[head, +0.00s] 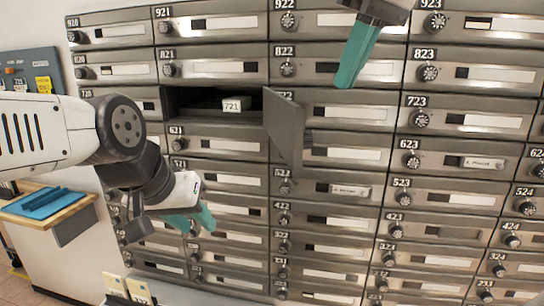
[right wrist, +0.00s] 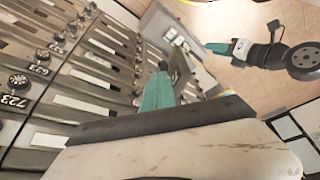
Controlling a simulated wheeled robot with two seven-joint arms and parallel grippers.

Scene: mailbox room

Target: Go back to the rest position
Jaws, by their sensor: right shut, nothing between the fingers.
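My left gripper (head: 196,220) hangs low in front of the mailbox wall at the left of the head view, its teal fingers pointing down and right. Its fingers look spread apart, with nothing seen between them. My right gripper (head: 350,82) comes in from the top of the head view, in front of the boxes near 822 and 823. It is shut and empty. Its teal fingers also show in the right wrist view (right wrist: 157,92).
Mailbox 721 stands open, its door (head: 285,128) swung out toward me. A white labelled item (head: 236,104) lies inside. A small wooden shelf (head: 50,213) with a blue tray (head: 44,201) is at the left. Two labelled cards (head: 127,289) stand at the bottom.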

